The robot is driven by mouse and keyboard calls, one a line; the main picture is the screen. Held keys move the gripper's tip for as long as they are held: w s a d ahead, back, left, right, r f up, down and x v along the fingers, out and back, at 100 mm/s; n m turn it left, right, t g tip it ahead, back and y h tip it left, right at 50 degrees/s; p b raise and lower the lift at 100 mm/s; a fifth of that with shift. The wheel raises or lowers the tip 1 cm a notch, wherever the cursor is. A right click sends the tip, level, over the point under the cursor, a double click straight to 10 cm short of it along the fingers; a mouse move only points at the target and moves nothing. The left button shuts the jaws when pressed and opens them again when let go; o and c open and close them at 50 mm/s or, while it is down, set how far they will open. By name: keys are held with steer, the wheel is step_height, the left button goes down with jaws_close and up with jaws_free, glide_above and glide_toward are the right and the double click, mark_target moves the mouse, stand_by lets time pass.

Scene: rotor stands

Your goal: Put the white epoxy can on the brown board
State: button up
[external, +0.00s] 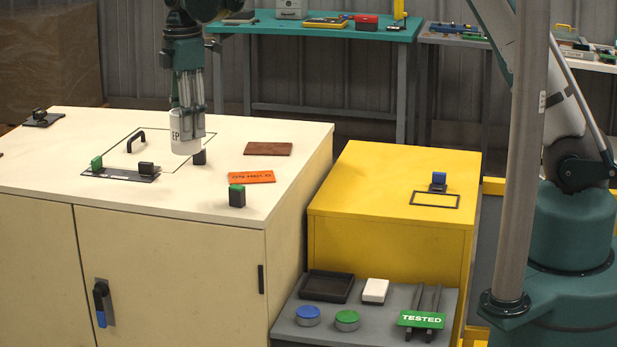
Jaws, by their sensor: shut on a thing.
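The white epoxy can (184,138), with the letters "EP" on its side, is upright in my gripper (187,110). My gripper points down and its fingers are shut around the can's upper part. The can appears over the cream cabinet top, left of the brown board; how far it is above the surface is hard to tell. The brown board (268,148) is a flat rectangle near the cabinet's back right corner, and nothing lies on it.
An orange sign (252,177) lies in front of the board. A green-topped dark block (237,197) stands nearer the front edge. A dark block (200,157) is beside the can. A black handle (136,139) stands up to the left. The yellow cabinet (350,190) stands right.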

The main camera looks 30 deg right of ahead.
steer(key=w+d+m, duration=0.1)
steer(key=w+d, duration=0.8)
steer(key=d, duration=0.6)
steer(key=m+b, duration=0.1)
glide_above(268, 148)
steer(key=shift+w+d+r, duration=0.1)
steer(key=shift+w+r, duration=0.05)
steer(key=shift+r, duration=0.3)
step_height(268, 148, down, 6)
steer(key=shift+f, duration=0.15)
steer(key=shift+f, duration=1.85)
steer(key=shift+f, duration=0.2)
